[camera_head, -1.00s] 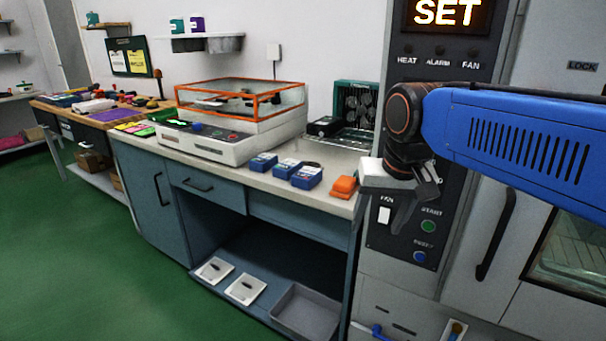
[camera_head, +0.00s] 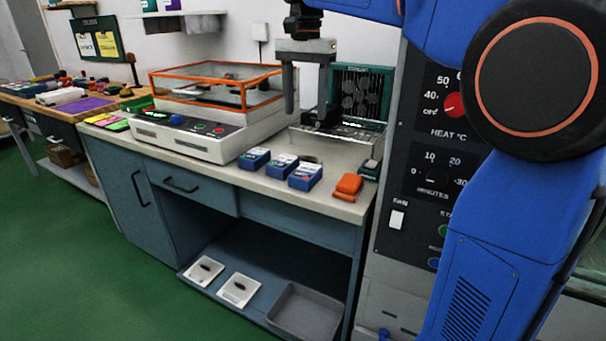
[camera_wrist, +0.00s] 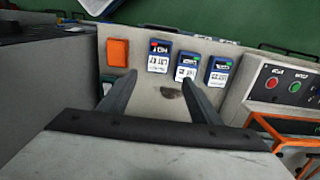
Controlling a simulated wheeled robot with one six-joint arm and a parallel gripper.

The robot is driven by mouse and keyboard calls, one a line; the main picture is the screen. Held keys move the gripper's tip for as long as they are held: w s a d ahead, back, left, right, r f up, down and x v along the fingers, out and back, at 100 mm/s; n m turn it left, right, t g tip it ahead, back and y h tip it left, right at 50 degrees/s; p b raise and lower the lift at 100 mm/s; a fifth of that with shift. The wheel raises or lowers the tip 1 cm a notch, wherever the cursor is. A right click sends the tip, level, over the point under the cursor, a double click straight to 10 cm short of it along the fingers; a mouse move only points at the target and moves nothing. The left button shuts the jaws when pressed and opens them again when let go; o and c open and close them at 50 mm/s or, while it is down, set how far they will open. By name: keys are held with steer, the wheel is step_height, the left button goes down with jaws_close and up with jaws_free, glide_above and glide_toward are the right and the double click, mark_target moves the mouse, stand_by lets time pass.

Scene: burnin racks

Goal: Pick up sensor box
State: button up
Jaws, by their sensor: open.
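Three small blue boxes with white labels stand in a row on the light counter: a left one (camera_head: 254,159), a middle one (camera_head: 281,167) and a right one (camera_head: 305,176). I cannot tell which is the sensor box. In the wrist view the order is reversed: the right one (camera_wrist: 159,57) has a red mark, the middle one (camera_wrist: 187,66) and the left one (camera_wrist: 217,71) show green. My gripper (camera_head: 306,112) is open and empty, fingers pointing down, above the counter behind the boxes. In the wrist view my gripper (camera_wrist: 158,80) has nothing between its fingers.
An orange block (camera_head: 348,185) lies right of the boxes, near the counter edge (camera_head: 290,193). A control unit with an orange-framed clear cover (camera_head: 215,78) stands to the left. A dark fan rack (camera_head: 360,93) stands behind. A tall control cabinet (camera_head: 410,160) closes off the right.

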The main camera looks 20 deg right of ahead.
glide_above(306, 171)
steer(key=f, duration=1.2)
steer(key=shift+w+a, duration=0.1)
steer(key=shift+w, duration=0.1)
steer(key=shift+s+f, duration=0.15)
steer(key=shift+f, duration=2.55)
steer(key=shift+c, duration=0.6)
steer(key=c, duration=0.9)
steer(key=shift+r, duration=0.1)
